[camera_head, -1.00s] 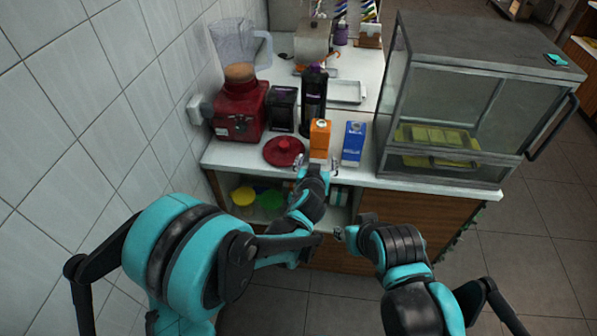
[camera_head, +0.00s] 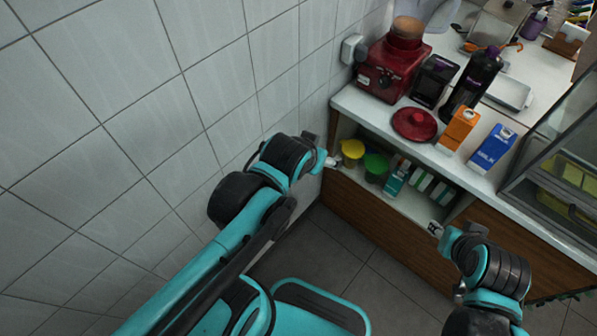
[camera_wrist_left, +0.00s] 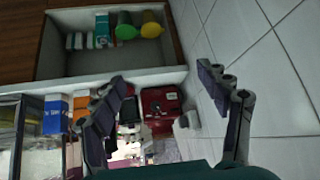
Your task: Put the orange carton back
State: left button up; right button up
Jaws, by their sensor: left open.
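The orange carton (camera_head: 458,130) stands upright on the white counter near its front edge, between the red lid and the blue carton (camera_head: 493,148).
The open shelf (camera_head: 400,205) under the counter holds a yellow-lidded tub (camera_head: 352,151), a green-lidded tub (camera_head: 375,166) and several small cartons. The tiled wall is close on the left.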

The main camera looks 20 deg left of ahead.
pick_arm(q)
jog(key=s+a+f+g, duration=0.1)
jog(key=s, duration=0.5)
jog(key=shift+a+f, duration=0.35)
jog(key=shift+f, duration=0.05)
